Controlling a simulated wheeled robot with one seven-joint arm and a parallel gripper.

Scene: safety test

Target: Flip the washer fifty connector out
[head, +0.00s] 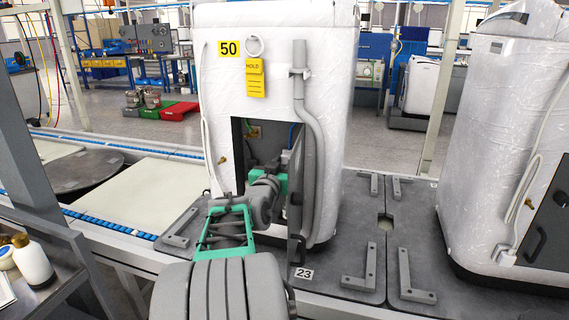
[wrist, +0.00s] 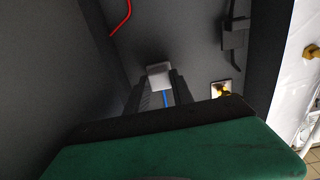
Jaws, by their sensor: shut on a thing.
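My arm reaches into this opening in the head view; the fingertips are hidden there. In the wrist view, my gripper (wrist: 159,89) is shut on a small pale grey connector (wrist: 159,71). A blue wire (wrist: 166,99) shows between the fingers. I cannot tell whether the connector is seated or free.
A red wire (wrist: 121,17), a black bracket (wrist: 235,38) and a brass fitting (wrist: 221,88) are inside the compartment. A grey hose (head: 309,130) runs down beside the opening. Another wrapped washer (head: 508,130) stands at right. A bench with bottles (head: 32,262) is at left.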

